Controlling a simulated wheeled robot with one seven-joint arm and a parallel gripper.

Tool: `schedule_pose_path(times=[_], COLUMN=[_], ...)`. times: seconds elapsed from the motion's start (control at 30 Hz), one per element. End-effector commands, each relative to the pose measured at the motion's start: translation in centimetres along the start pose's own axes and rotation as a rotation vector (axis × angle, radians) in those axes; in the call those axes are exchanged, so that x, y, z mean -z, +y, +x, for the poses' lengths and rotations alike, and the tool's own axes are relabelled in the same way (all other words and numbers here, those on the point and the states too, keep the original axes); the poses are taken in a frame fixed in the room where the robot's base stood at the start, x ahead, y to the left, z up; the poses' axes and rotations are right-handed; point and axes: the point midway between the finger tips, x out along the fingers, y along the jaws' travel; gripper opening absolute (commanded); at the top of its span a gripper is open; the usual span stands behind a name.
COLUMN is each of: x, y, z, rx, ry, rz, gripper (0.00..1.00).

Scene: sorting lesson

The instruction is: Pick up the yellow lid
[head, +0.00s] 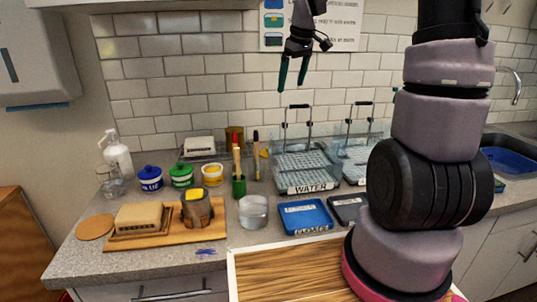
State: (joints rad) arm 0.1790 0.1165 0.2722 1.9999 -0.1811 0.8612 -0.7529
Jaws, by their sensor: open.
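A small jar with a yellow top (212,169) stands on the counter, at the right end of a row with a blue-topped jar (150,178) and a green-topped jar (181,175). A grey-brown cup (197,212) on the wooden board also has a yellow piece (194,194) at its top. I cannot tell which of the two yellow things is a loose lid. My gripper (293,76) is open and empty, high in front of the tiled wall. It points down, well above the counter and to the right of both yellow things.
A sponge-like block (139,216) shares the wooden board (180,236) with the cup. A green holder with brushes (239,186), a clear bowl (253,212), a blue tray (305,217) and a rack labelled WATER (305,168) stand to the right. A soap bottle (118,157) is at left.

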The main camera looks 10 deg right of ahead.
Motion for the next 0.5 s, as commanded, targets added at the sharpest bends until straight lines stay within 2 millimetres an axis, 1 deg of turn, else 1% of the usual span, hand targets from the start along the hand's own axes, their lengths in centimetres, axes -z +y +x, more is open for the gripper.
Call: schedule_pose_path(times=[0.03, 0.17, 0.2, 0.27, 0.3, 0.4, 0.5], x=[1.0, 3.2, 3.7, 4.4, 4.8, 5.4, 5.8], y=[0.8, 2.4, 2.8, 3.3, 3.6, 4.2, 4.5], z=[2.4, 8.1, 10.0, 12.6, 14.3, 17.9, 20.4], rx=[0.026, 0.087, 0.108, 0.139, 0.158, 0.199, 0.226], ry=[-0.017, -0.033, -0.034, -0.032, -0.028, -0.015, 0.0], rz=[-0.056, -0.221, -0.269, -0.337, -0.377, -0.462, -0.518], gripper=[1.0, 1.0, 1.0, 1.0, 1.0, 1.0, 1.0])
